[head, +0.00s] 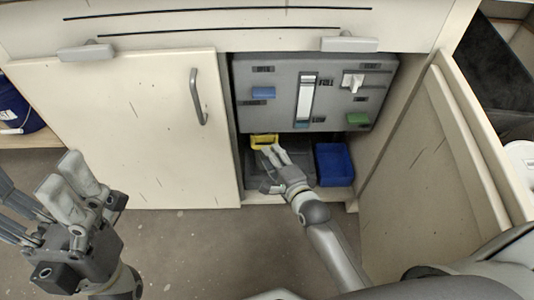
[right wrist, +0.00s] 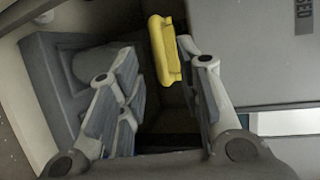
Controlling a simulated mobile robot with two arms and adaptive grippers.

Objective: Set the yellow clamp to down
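The yellow clamp (head: 264,141) is at the lower left edge of a grey panel (head: 345,65) inside the open cabinet. My right gripper (head: 270,151) reaches into the cabinet just below the clamp. In the right wrist view the yellow clamp (right wrist: 164,50) stands beside the tip of the right-hand finger, and I cannot tell if they touch. There my right gripper (right wrist: 160,68) is open, with nothing gripped between its fingers. My left gripper (head: 42,188) is open and empty in front of the closed door, away from the panel.
The panel also carries a blue block (head: 263,93), a white switch (head: 353,82) and a green block (head: 358,118). A blue bin (head: 334,164) sits below it. The closed cream door (head: 130,120) bounds the left side. An open door (head: 435,160) stands at the right.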

